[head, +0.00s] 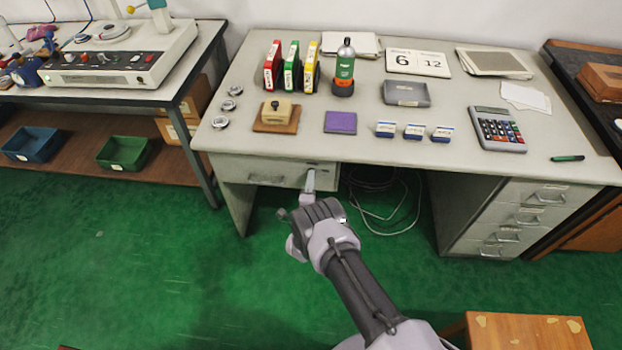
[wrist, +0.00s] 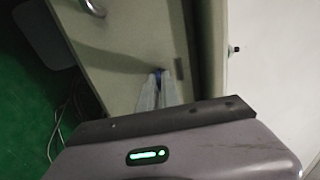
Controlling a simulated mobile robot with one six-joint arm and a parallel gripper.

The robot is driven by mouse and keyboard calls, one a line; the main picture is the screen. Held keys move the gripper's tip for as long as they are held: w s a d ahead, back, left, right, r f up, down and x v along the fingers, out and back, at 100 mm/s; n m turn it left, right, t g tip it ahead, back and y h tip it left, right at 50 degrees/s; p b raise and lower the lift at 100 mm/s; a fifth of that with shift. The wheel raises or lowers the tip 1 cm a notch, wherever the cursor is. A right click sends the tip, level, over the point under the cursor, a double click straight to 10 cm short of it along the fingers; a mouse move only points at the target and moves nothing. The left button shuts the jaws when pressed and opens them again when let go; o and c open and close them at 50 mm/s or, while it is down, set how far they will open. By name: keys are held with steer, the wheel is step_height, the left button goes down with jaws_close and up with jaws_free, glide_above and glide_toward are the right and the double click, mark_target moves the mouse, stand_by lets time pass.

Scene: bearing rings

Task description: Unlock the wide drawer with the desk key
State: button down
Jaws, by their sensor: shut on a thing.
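The wide drawer (head: 235,167) is shut under the left part of the desk. Its pale front (wrist: 120,45) fills the upper left of the wrist view. My gripper (head: 310,176) is right at the drawer front, near its right end. In the wrist view my gripper (wrist: 158,82) has its fingers together, pointing at the front. A small dark bluish bit, seemingly the desk key (wrist: 158,70), shows between the fingertips, against or very close to the front. The fingers hide most of it and any keyhole, so I cannot tell whether it is inserted.
The drawer handle (head: 265,179) is left of my gripper. The desktop (head: 285,145) above holds a stamp on a wooden block (head: 276,115), a purple pad (head: 340,122) and a calculator (head: 498,128). Cables (head: 385,210) lie in the knee space to the right.

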stand_by(0.4)
steer(key=c, duration=1.6)
jaws_free()
steer(key=s+p, duration=0.2)
steer(key=s, duration=0.3)
steer(key=s+p, duration=0.3)
steer(key=s, duration=0.3)
steer(key=s+p, duration=0.3)
steer(key=s, duration=0.3)
steer(key=shift+s+a, duration=0.2)
steer(key=shift+a, duration=0.15)
